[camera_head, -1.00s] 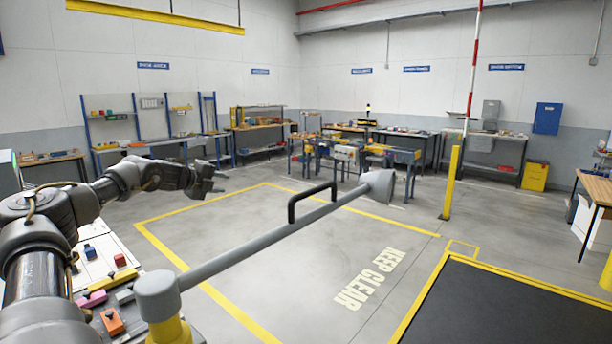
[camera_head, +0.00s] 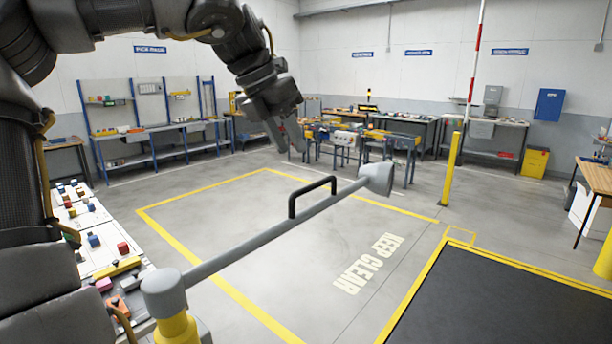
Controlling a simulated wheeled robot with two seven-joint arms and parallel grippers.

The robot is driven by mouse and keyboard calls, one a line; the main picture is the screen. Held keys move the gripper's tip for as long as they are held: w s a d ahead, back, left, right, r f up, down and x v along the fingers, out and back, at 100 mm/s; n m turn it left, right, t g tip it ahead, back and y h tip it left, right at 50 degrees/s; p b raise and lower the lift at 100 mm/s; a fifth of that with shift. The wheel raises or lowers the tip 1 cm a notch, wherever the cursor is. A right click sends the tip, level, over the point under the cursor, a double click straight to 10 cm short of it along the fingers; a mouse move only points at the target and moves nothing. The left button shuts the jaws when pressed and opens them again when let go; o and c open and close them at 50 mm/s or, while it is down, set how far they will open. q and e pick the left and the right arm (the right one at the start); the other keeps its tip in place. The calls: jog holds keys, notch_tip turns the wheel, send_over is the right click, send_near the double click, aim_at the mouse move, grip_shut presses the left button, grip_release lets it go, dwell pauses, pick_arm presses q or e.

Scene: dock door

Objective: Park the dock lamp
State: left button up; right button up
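The dock lamp is a grey arm (camera_head: 240,245) on a yellow post (camera_head: 177,330) with a grey pivot cap (camera_head: 163,292) at the lower left. Its grey lamp head (camera_head: 377,178) is at the far end, to the right. A black handle (camera_head: 311,194) stands up from the arm near the head. My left gripper (camera_head: 291,141) hangs with its fingers pointing down, above and left of the handle in the picture and apart from it. Its fingers look parted with nothing between them. My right gripper is not in view.
A yellow-outlined floor area marked KEEP CLEAR (camera_head: 368,262) lies under the lamp arm, empty. A dark mat (camera_head: 480,310) is at the lower right. A yellow post (camera_head: 451,170) stands beyond the head. A table with small coloured blocks (camera_head: 100,235) is at the left.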

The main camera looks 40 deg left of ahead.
aim_at(312, 185)
pick_arm(q)
jog(key=f, duration=0.1)
jog(key=w+d+f+p, duration=0.1)
jog(key=shift+w+d+f, duration=0.1)
jog(key=shift+d+f, duration=0.2)
jog(key=f, duration=0.1)
jog(key=w+f+p, duration=0.1)
jog(key=f, duration=0.1)
jog(key=w+f, duration=0.1)
jog(key=shift+w+a+f, duration=0.1)
jog(key=shift+a+f, duration=0.2)
jog(key=shift+f, duration=0.1)
jog(key=shift+d+f, duration=0.15)
jog(key=shift+d, duration=0.35)
jog(key=shift+a+f, duration=0.15)
jog(key=shift+a, duration=0.15)
jog(key=c, duration=0.5)
grip_shut()
jog(key=shift+d, duration=0.15)
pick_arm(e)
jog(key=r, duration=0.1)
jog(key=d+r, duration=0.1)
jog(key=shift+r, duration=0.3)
